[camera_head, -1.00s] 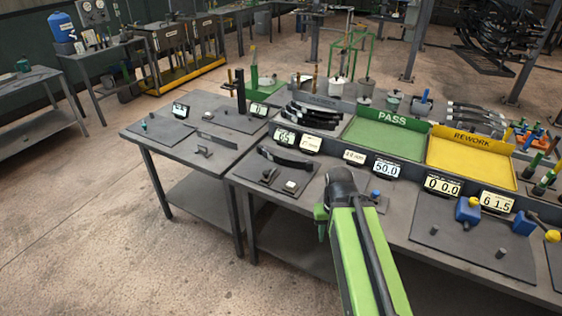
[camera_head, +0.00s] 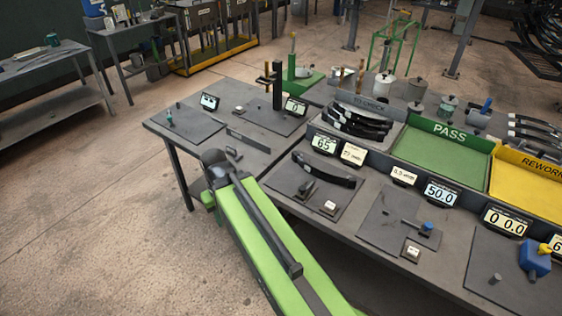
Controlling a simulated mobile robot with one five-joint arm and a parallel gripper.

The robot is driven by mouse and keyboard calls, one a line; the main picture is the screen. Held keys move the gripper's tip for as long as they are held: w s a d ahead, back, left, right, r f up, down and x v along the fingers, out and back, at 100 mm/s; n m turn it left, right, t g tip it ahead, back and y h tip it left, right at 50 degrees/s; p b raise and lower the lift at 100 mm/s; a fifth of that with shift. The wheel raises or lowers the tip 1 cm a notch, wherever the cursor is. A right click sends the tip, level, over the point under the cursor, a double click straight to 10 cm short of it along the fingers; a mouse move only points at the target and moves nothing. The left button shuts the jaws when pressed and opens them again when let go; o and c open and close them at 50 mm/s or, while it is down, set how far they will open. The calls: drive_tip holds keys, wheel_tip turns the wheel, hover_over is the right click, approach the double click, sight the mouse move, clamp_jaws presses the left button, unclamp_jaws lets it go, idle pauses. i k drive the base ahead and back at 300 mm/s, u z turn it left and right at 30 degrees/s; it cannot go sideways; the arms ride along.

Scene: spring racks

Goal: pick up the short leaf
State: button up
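Several dark leaves are stacked in the tray marked TO CHECK (camera_head: 378,103), behind the lone leaf. I cannot tell for sure which leaf is the short one. My green arm reaches up from the bottom, and its dark end with my gripper (camera_head: 213,173) is over the front edge of the left bench, left of the lone leaf and apart from it. The fingers are too hidden and small to tell open from shut.
A green PASS tray (camera_head: 440,156) and a yellow REWORK tray (camera_head: 528,187) stand right of the stack. Small displays (camera_head: 441,193) line the bench. A thin flat bar (camera_head: 248,140) lies on the left bench.

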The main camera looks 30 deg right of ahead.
sight(350, 183)
drive_tip(key=u, duration=0.2)
drive_tip(key=i, duration=0.85)
